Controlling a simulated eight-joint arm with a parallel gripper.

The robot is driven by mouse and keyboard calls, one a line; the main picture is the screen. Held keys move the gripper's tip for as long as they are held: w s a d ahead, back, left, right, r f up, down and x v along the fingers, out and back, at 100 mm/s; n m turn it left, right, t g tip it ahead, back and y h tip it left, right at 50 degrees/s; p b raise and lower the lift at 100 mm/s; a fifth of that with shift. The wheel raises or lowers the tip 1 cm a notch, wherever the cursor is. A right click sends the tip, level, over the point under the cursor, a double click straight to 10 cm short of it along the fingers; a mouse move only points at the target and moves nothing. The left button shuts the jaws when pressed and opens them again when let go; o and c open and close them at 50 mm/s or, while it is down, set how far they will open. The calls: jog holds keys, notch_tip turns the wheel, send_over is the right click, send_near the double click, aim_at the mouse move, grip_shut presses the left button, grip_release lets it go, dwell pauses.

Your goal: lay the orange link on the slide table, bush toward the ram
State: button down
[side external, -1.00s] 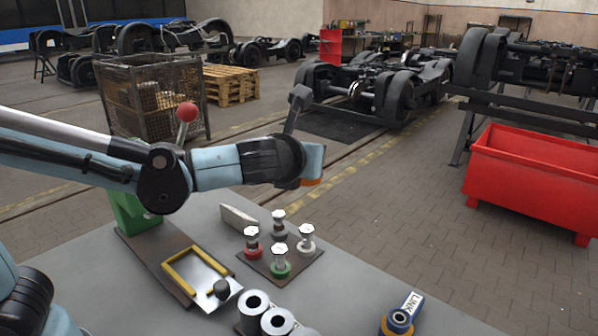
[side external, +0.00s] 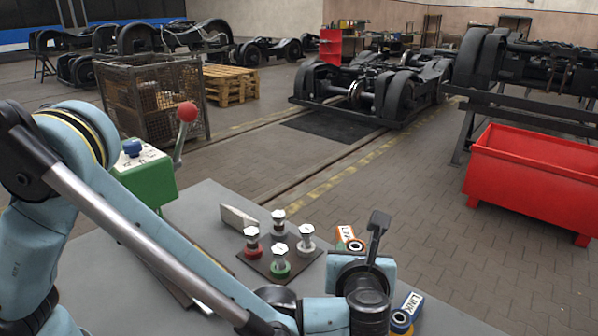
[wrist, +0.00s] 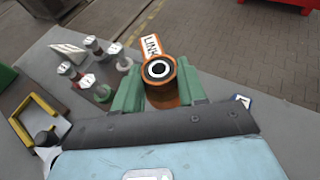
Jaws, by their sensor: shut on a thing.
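My gripper (wrist: 160,90) is shut on the orange link (wrist: 148,43), its green jaws on either side of the round bush end. The link's labelled arm points away from the wrist. In the side external view, the orange link (side external: 344,234) shows just beyond my wrist, over the right part of the bench; the jaws are hidden there. The slide table with its yellow rails (wrist: 22,127) and dark knob is at the left of the wrist view, well away from the gripper. My arm hides most of it in the side view. The ram is not clearly seen.
A green press body (side external: 146,182) with a red-knobbed lever stands at the bench's left. A plate with several bolts on coloured collars (side external: 280,262) and a grey wedge (side external: 238,217) lie between. A blue link (side external: 402,318) lies near my wrist.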

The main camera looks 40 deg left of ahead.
jog(key=shift+f, duration=3.95)
jog(key=c, duration=0.6)
grip_release()
jog(key=shift+f, duration=0.2)
jog(key=shift+c, duration=0.2)
jog(key=shift+r, duration=0.15)
